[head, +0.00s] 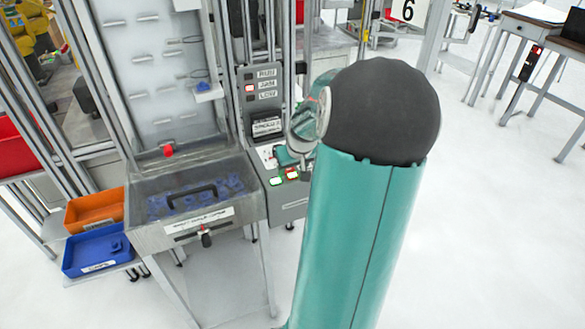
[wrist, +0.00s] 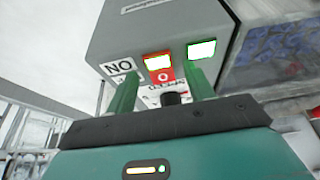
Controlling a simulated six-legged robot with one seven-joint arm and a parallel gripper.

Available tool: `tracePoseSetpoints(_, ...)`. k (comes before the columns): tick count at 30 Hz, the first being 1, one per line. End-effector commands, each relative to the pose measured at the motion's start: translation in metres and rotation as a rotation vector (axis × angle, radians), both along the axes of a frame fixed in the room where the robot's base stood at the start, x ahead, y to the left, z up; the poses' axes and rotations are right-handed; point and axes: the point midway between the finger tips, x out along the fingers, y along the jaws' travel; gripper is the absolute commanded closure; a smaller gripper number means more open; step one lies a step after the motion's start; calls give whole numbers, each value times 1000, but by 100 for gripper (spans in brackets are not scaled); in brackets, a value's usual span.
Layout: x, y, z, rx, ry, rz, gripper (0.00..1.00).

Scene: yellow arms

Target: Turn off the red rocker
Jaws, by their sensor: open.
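The red rocker (wrist: 158,62) is lit, with a bright yellow-white face and red edges, on a grey control box in the wrist view. A red label with a white ring sits just below it. In the head view it shows small at the panel's front (head: 291,173). A lit green-white rocker (wrist: 201,49) is beside it, to the right in the wrist view. My gripper (wrist: 162,73) is open and empty, its two green fingers apart and pointing at the panel, with the red rocker seen between them. Contact cannot be told. In the head view my arm partly hides the gripper (head: 288,157).
A black knob (wrist: 172,98) shows between the fingers, low on the panel. A "NO" sign (wrist: 120,67) is left of it. A clear-lidded bin (head: 195,190) with blue parts adjoins the panel. Orange (head: 95,210) and blue (head: 97,250) trays are left.

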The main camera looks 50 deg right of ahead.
Motion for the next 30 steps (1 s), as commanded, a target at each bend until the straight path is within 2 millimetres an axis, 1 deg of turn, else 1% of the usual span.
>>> tracePoseSetpoints(3, 2, -1, -4, -1, -1, 1, 47)
tracePoseSetpoints(9, 2, -1, -4, -2, 0, 1, 47)
tracePoseSetpoints(10, 2, -1, -4, -2, 0, 1, 49)
tracePoseSetpoints(14, 2, -1, -4, -2, 0, 1, 75)
tracePoseSetpoints(15, 2, -1, -4, -2, 0, 1, 83)
tracePoseSetpoints(16, 2, -1, -4, -2, 0, 1, 88)
tracePoseSetpoints(17, 2, -1, -4, -2, 0, 1, 92)
tracePoseSetpoints(23, 3, -1, -4, 9, 13, 3, 92)
tracePoseSetpoints(30, 8, -2, -3, 64, 105, 6, 92)
